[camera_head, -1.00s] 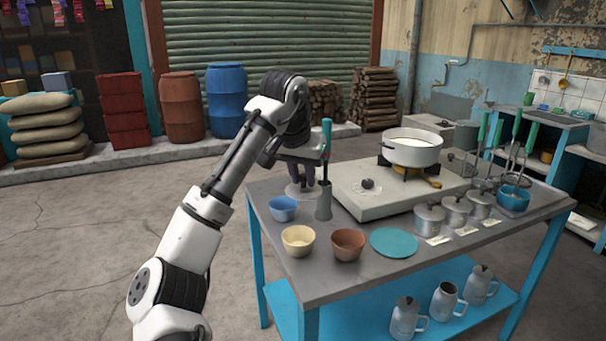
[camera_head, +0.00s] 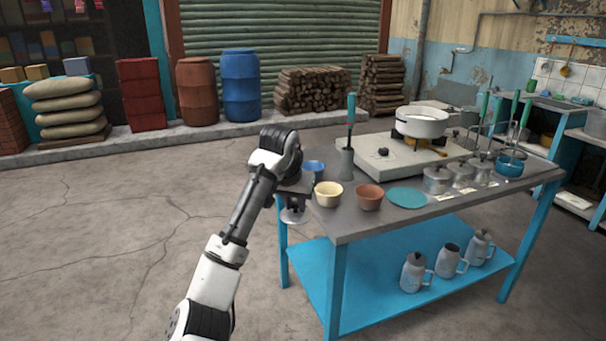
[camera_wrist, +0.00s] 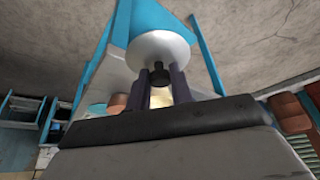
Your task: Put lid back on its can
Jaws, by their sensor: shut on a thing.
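My gripper (camera_head: 293,203) is shut on the dark knob of a round pale metal lid (camera_head: 293,216). The lid hangs beside the table's left end, partly hidden by my wrist in the head view. In the wrist view the lid (camera_wrist: 162,45) is a broad disc just beyond my gripper (camera_wrist: 160,75). I cannot tell which can matches the held lid.
The table (camera_head: 370,227) holds blue, cream (camera_head: 328,195) and brown (camera_head: 369,197) bowls, a teal disc (camera_head: 407,198), a tool holder and a stove with a white pot (camera_head: 421,124). Several jugs stand on its blue lower shelf (camera_head: 350,285). The floor left of the table is open.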

